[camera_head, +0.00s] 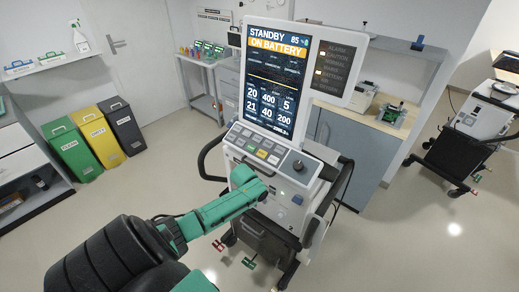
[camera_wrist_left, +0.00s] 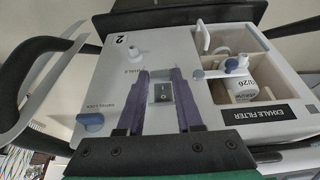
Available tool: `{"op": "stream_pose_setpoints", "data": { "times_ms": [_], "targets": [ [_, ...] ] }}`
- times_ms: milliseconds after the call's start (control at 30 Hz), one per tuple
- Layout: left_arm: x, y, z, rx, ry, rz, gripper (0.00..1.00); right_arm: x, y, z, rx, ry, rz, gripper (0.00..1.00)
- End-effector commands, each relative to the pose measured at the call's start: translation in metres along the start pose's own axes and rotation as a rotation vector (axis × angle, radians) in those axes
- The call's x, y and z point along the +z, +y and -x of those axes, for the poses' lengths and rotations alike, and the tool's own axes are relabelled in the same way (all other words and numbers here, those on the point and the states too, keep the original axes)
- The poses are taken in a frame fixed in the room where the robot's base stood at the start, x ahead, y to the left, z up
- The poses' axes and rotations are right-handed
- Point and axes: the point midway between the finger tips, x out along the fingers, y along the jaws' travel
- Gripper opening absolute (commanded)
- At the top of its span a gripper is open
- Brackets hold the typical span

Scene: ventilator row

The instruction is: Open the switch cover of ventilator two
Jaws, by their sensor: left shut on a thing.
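Ventilator two (camera_head: 290,190) stands in the middle of the head view, its screen (camera_head: 275,75) reading "STANDBY ON BATTERY". In the left wrist view its front panel (camera_wrist_left: 110,72) bears a label "2". A small dark rocker switch (camera_wrist_left: 162,92) shows between the fingers of my left gripper (camera_wrist_left: 160,74). The fingers lie on both sides of the switch, shut on its cover, whose own outline is hard to make out. In the head view my left arm reaches the front panel with the gripper (camera_head: 264,184), which hides the switch there. My right gripper is not in view.
Beside the switch are a blue knob (camera_wrist_left: 90,121), a white port (camera_wrist_left: 135,56) and an open compartment with an exhale filter label (camera_wrist_left: 264,115). Black handles flank the ventilator. Colored bins (camera_head: 75,145) stand at left; another ventilator (camera_head: 470,135) stands at right.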

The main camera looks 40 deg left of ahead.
Motion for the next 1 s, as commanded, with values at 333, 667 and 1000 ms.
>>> {"op": "stream_pose_setpoints", "data": {
  "times_ms": [333,667,1000],
  "targets": [
    [-0.016,0.000,0.012,0.000,-0.294,0.002,0.00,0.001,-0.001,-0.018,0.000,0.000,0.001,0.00],
    [-0.025,0.001,0.020,0.001,-0.461,0.001,0.00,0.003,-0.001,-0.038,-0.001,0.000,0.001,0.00],
    [-0.026,0.000,0.023,0.000,-0.504,-0.001,0.00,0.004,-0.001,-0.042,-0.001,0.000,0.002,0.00]
  ]
}}
